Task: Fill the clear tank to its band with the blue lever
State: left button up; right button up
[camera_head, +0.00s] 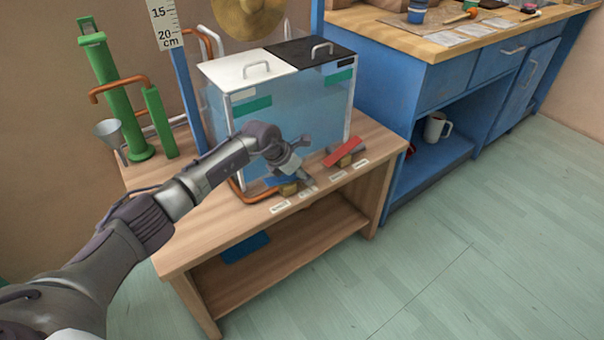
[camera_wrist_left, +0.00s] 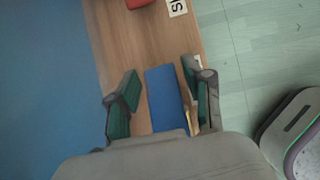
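The clear tank (camera_head: 310,112) stands on the wooden bench and looks bluish inside. A green band (camera_head: 252,106) marks its left front and another its right part (camera_head: 339,77); I cannot tell the water level exactly. The blue lever (camera_wrist_left: 166,98) lies between the fingers of my left gripper (camera_wrist_left: 160,88) in the left wrist view. That gripper is open, with a gap at its left finger. In the head view my left gripper (camera_head: 298,177) is low at the tank's front and partly hides the blue lever (camera_head: 272,182). My right gripper is not in view.
A red lever (camera_head: 342,153) sits to the right on the bench (camera_head: 215,228), with small labels along the front edge. Copper pipe runs beside the tank. A green stand (camera_head: 118,92) and funnel (camera_head: 108,131) are at left. A blue cabinet (camera_head: 375,75) stands right. The floor is clear.

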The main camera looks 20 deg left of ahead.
aim_at(282, 178)
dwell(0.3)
pick_arm(q)
jog(key=v, duration=1.2)
dwell(6.5)
